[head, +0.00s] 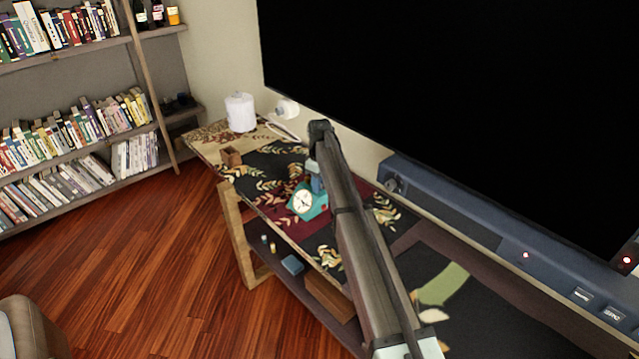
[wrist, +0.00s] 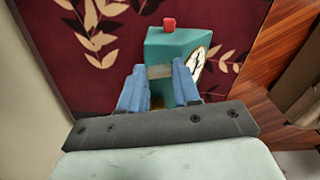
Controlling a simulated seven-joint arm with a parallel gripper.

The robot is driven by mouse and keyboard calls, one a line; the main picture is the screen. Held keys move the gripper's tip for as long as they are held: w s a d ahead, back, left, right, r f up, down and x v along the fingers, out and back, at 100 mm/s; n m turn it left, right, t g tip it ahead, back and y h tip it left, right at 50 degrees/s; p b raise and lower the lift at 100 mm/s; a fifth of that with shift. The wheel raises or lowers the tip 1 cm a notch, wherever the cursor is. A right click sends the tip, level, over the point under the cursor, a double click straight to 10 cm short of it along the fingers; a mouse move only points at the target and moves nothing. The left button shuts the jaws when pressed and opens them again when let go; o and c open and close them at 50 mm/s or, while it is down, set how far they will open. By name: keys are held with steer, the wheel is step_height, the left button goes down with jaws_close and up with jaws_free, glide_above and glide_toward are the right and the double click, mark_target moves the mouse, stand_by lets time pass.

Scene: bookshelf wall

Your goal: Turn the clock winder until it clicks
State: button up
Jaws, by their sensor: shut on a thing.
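The teal clock (head: 308,203) stands on the patterned cloth of the shelf top, its white dial facing the room. In the wrist view the clock (wrist: 172,45) shows its teal case, a red knob (wrist: 169,23) on top, and its dial turned to the right. My gripper (wrist: 159,82) is at the back of the clock. Its blue fingers are shut on a small grey-tan piece, the clock winder (wrist: 160,71). In the head view my gripper (head: 316,182) is mostly hidden behind my arm. How far the winder is turned cannot be seen.
A white lidded jar (head: 240,112) and a small brown box (head: 231,156) stand farther left on the shelf top. A large dark screen (head: 450,90) and a blue soundbar (head: 450,215) are close on the right. A bookshelf (head: 75,130) stands at the left.

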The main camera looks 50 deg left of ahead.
steer(key=m, duration=0.5)
steer(key=shift+m, duration=0.3)
steer(key=m, duration=1.3)
steer(key=shift+m, duration=0.7)
steer(key=o, duration=1.1)
steer(key=shift+c, duration=0.2)
steer(key=shift+r, duration=0.1)
